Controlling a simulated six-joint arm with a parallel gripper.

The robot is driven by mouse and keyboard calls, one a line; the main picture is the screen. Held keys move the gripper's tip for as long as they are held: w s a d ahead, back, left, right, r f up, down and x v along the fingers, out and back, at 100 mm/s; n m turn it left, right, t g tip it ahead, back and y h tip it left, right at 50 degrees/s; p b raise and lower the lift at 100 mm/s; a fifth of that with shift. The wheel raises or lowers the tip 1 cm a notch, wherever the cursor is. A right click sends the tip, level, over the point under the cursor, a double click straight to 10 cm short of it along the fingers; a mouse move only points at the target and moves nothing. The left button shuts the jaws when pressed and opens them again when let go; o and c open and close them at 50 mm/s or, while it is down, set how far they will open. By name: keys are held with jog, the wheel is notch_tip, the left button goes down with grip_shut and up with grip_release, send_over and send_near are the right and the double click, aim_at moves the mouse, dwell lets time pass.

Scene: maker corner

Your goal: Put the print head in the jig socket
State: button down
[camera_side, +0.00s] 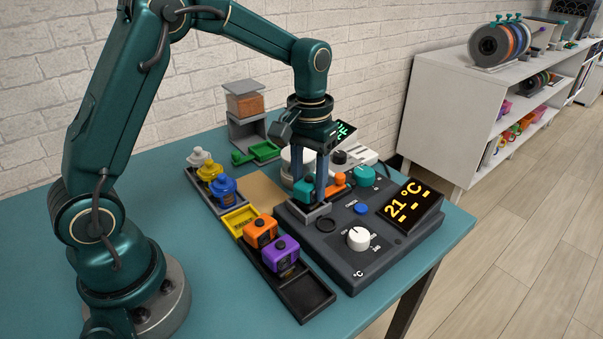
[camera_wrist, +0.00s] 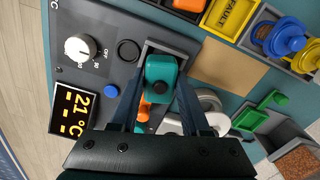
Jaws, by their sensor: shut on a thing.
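The print head is a teal block with a dark round knob, held between the two fingers of my gripper (camera_side: 311,192). It shows in the side view as a teal body (camera_side: 302,188) partly hidden by the fingers, and in the wrist view as a teal block (camera_wrist: 163,70). My gripper is shut on it and points down. The jig socket (camera_side: 318,212) is a grey square frame on the dark console, directly below the fingers. Its grey rim (camera_wrist: 150,47) surrounds the print head in the wrist view. I cannot tell whether the head is seated or slightly above.
The dark console carries a white dial (camera_side: 358,239), a blue button (camera_side: 361,209) and a 21 °C display (camera_side: 411,203). A rack to the left holds orange (camera_side: 260,232) and purple (camera_side: 281,254) heads and a yellow FAULT slot (camera_side: 240,221). Blue, yellow and grey pieces stand behind.

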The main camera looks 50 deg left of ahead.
jog(key=shift+f, duration=0.45)
jog(key=shift+c, duration=1.5)
grip_release()
jog(key=shift+r, duration=3.5)
